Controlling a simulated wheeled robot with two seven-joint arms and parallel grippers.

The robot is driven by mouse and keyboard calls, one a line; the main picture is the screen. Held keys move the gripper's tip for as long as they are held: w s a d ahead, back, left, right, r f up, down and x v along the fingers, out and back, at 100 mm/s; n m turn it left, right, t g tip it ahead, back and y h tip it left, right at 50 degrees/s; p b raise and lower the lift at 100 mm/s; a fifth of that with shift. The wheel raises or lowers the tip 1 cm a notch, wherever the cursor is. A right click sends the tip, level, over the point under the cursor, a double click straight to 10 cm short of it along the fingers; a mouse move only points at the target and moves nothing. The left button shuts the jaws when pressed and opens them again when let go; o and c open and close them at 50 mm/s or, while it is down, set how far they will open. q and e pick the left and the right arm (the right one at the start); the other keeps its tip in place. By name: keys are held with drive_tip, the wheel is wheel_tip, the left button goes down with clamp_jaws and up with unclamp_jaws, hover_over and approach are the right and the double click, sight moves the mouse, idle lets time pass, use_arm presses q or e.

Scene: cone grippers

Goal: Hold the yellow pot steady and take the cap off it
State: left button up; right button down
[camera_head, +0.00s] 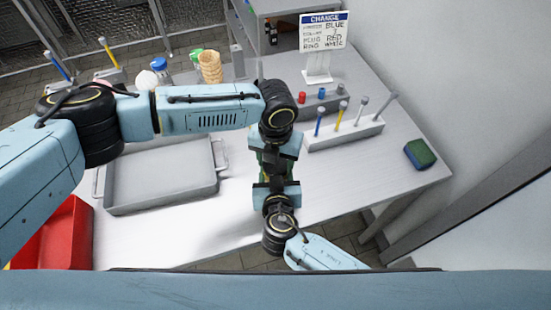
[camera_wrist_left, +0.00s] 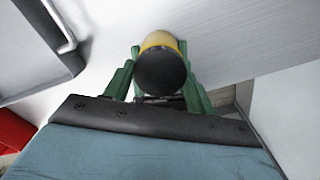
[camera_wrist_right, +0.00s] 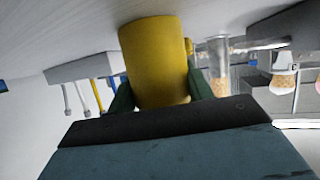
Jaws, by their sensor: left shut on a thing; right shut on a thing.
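The yellow pot (camera_wrist_right: 155,60) fills the middle of the right wrist view, with a small yellow piece at its right side. My right gripper (camera_head: 276,184) is shut on the pot, its green fingers at either side. The left wrist view shows a dark round cap (camera_wrist_left: 160,73) facing the camera, with the yellow pot (camera_wrist_left: 160,40) behind it. My left gripper (camera_head: 274,163) is shut on the cap, a green finger at each side. In the head view the two grippers face each other and mostly hide pot and cap. Whether the cap is seated or loose cannot be told.
A grey tray (camera_head: 158,207) lies left of the grippers, with a red bin (camera_head: 62,238) at the front left. A white rack (camera_head: 345,133) with upright rods, a sign (camera_head: 323,35) and a green-and-blue block (camera_head: 420,154) stand to the right. The table's front edge is close.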

use_arm(q)
drive_tip(key=n, duration=1.1)
drive_tip(key=o, duration=1.1)
